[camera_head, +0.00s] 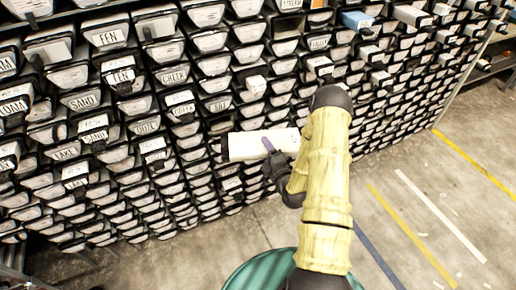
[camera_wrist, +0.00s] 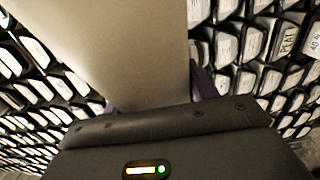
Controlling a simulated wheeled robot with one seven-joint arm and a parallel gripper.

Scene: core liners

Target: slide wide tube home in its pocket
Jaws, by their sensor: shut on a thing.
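The wide tube (camera_head: 258,145) is a long white piece with a dark cap at its left end. My gripper (camera_head: 274,153) is shut on it near its middle, and it lies across the front of the rack, roughly level in the head view. In the wrist view the tube (camera_wrist: 130,45) fills the upper middle as a broad grey-beige surface. The purple fingers of my gripper (camera_wrist: 155,95) stand on either side of it. I cannot tell which pocket is the tube's own, nor whether the tube's capped end touches the rack.
A tall rack (camera_head: 130,105) of many labelled pockets, most holding white-ended tubes, fills the left and back. Some tubes stick out, including a blue-topped one (camera_head: 357,20) at the upper right. The concrete floor (camera_head: 430,215) with painted lines is clear at the right.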

